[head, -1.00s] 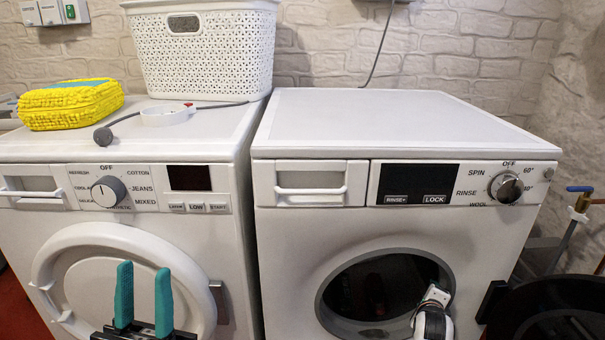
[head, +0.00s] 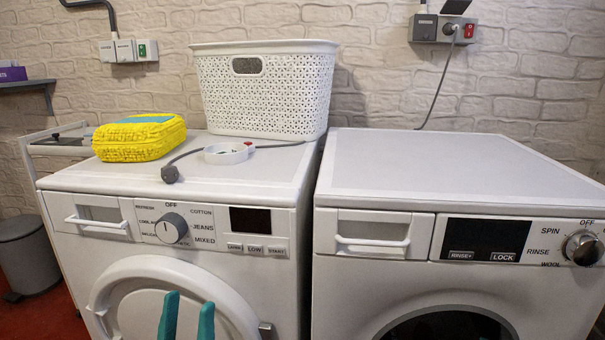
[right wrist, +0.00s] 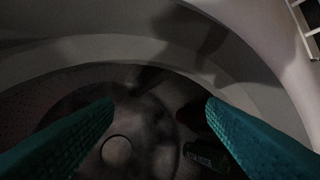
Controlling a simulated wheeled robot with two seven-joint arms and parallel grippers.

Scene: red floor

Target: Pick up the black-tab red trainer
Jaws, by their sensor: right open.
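I cannot make out a black-tab red trainer for certain. In the right wrist view my right gripper (right wrist: 160,105) is open and empty, its teal fingers wide apart inside a dim machine drum (right wrist: 85,112). A dark, faintly reddish shape (right wrist: 191,116) lies just left of the right fingertip, partly hidden by it and too dark to identify. A dark green thing with pale lettering (right wrist: 203,156) lies below it. My left gripper (head: 188,305) is open and empty in front of the left machine's closed round door (head: 125,290). The right gripper is outside the head view.
The right machine (head: 440,170) has a clear top and a dark porthole (head: 450,328). A grey bin (head: 30,255) stands at left.

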